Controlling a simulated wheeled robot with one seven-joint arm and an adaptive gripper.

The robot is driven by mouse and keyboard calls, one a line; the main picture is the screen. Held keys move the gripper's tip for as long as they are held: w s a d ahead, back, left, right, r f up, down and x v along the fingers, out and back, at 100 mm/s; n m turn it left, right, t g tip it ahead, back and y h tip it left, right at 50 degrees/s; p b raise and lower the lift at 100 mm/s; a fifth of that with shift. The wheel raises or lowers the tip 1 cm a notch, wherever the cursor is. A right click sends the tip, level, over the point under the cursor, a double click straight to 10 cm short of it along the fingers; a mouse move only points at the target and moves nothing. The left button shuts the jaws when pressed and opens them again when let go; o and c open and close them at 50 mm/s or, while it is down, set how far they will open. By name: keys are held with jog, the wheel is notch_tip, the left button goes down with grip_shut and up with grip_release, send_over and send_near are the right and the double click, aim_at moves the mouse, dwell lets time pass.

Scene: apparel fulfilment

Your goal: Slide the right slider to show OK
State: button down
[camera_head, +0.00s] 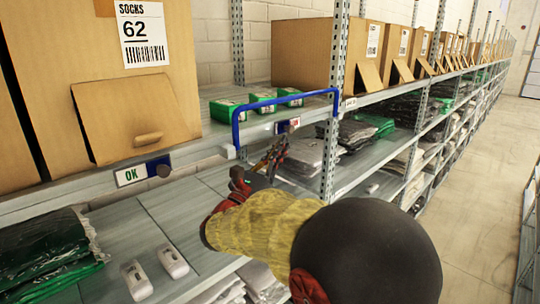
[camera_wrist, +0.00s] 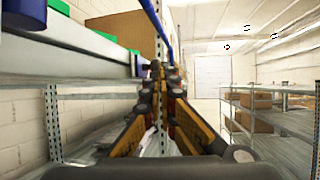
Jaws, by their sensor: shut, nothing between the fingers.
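The right slider (camera_head: 287,125) is on the shelf's front rail, under the blue frame. Its label shows red and white, too small to read; a dark knob shows beside it. The left slider (camera_head: 143,171) shows a green OK, with its dark knob (camera_head: 163,171) at the right end. My gripper (camera_head: 279,150) is shut and empty, just below the right slider; I cannot tell whether it touches the knob. In the wrist view, my gripper's fingertips (camera_wrist: 163,78) are together, pointing forward close to the rail. A grey and blue piece (camera_wrist: 137,64) on the rail shows left of them.
A cardboard box labelled SOCKS 62 (camera_head: 140,85) stands at left. A metal upright (camera_head: 337,75) rises right of the slider. Folded bagged clothes (camera_head: 305,153) lie on the lower shelf.

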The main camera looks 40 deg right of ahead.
jog(key=shift+p+x, duration=0.35)
jog(key=shift+x, duration=0.95)
jog(key=shift+d, duration=0.1)
jog(key=d+b, duration=0.1)
jog(key=d, duration=0.1)
jog(key=d+b, duration=0.1)
jog(key=d, duration=0.2)
jog(key=shift+w+d, duration=0.15)
jog(key=shift+w, duration=0.1)
jog(key=shift+f, duration=0.1)
jog(key=b+v, duration=0.4)
jog(key=v, duration=1)
jog(key=shift+b, duration=0.35)
